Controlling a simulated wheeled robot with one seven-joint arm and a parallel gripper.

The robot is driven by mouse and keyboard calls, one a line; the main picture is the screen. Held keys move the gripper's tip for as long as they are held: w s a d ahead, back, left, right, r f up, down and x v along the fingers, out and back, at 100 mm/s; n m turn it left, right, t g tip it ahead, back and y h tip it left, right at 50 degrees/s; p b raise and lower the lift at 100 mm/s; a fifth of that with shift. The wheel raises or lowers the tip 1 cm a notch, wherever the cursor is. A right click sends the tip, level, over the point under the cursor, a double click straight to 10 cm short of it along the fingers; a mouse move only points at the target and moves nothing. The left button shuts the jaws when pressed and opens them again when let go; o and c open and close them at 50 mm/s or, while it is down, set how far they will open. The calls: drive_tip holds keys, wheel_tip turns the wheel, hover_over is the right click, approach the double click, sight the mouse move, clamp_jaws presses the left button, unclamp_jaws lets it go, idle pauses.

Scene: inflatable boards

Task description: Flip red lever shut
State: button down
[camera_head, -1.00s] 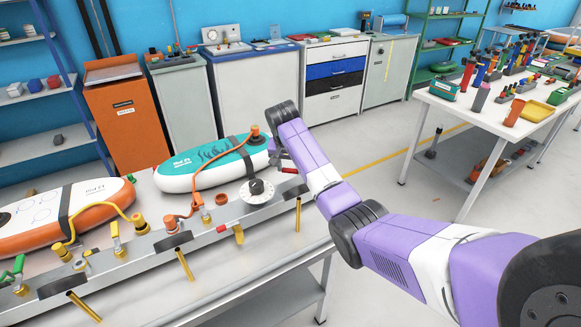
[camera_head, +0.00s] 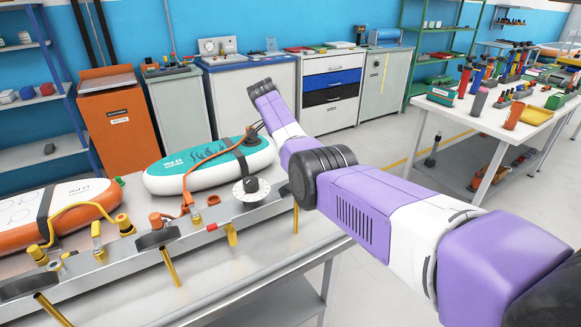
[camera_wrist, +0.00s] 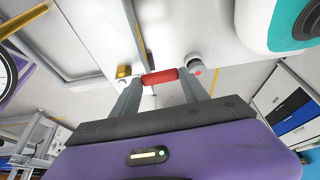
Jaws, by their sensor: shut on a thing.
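The red lever (camera_wrist: 160,76) shows in the wrist view as a short red bar lying across between my fingertips. My gripper (camera_wrist: 161,84) is shut on it, with one grey finger at each end of the bar. In the head view my arm hides the lever and most of my gripper, near the right end of the grey manifold rail (camera_head: 110,258). How far the lever is turned cannot be told from these views.
A teal and white inflatable board (camera_head: 205,164) and an orange one (camera_head: 75,215) lie behind the rail. A white dial with a black knob (camera_head: 250,186), an orange hose (camera_head: 187,185) and yellow fittings stand close by. A white table (camera_head: 460,118) is at right.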

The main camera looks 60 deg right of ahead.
drive_tip(key=shift+d+m+b, duration=0.25)
drive_tip(key=shift+m+b, duration=0.15)
drive_tip(key=shift+s+r, duration=0.1)
drive_tip(key=shift+r, duration=0.05)
drive_tip(key=c, duration=0.6)
unclamp_jaws()
drive_tip(key=shift+o, duration=0.2)
drive_tip(key=v, duration=0.7)
drive_tip(key=shift+w+r, duration=0.2)
drive_tip(key=shift+r, duration=0.1)
drive_tip(key=shift+a, duration=0.1)
